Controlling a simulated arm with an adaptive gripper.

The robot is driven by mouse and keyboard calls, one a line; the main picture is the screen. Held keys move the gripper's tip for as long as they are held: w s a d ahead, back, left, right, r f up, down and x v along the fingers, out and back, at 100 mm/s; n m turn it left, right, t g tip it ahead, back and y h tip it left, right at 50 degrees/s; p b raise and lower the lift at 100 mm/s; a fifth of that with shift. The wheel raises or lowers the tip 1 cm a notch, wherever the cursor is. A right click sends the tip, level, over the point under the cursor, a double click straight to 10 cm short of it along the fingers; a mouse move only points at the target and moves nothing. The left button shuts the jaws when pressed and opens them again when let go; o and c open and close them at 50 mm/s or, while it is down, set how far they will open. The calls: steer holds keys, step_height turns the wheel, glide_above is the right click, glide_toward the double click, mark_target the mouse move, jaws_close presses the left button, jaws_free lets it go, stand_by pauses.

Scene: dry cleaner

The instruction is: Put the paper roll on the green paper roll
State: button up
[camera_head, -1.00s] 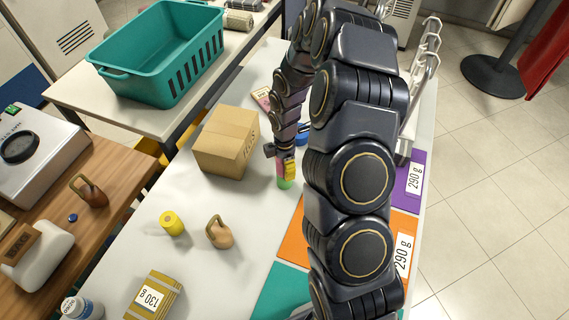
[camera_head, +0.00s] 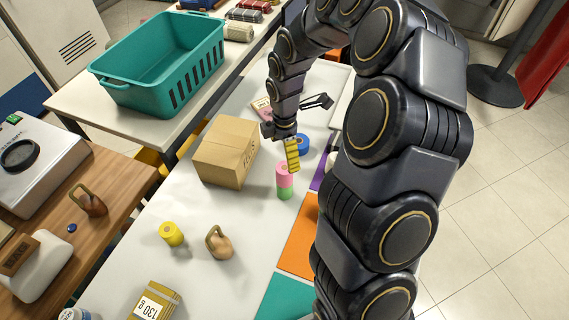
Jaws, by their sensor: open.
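The pink paper roll (camera_head: 284,174) stands upright on top of the green paper roll (camera_head: 285,192), on the white table just right of the cardboard box. The two look lined up, and the pink one hides the green one's top. My gripper (camera_head: 297,138) is open just above and behind the stack. A yellow ribbed part at its end shows close over the pink roll's top; whether it touches is hard to tell. Nothing is held between the fingers.
The cardboard box (camera_head: 224,152) stands close left of the stack. A blue roll (camera_head: 302,144) is behind it. A yellow roll (camera_head: 171,234) and a brown weight (camera_head: 219,243) are nearer. An orange mat (camera_head: 300,238) lies to the right. A teal basket (camera_head: 150,92) stands farther back.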

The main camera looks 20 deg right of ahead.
step_height(320, 180, up, 2)
steer(key=s+a+r+m, duration=0.5)
steer(key=s+r+m, duration=0.2)
steer(key=s+r, duration=0.25)
steer(key=s+a+r+m+g, duration=0.1)
steer(key=s+m, duration=0.4)
steer(key=s, duration=0.3)
steer(key=s+a+r+m, duration=0.1)
steer(key=s+r+m, duration=0.1)
steer(key=s+m, duration=0.4)
steer(key=shift+s+a+g, duration=0.35)
steer(key=shift+s+g, duration=0.05)
steer(key=shift+s, duration=0.8)
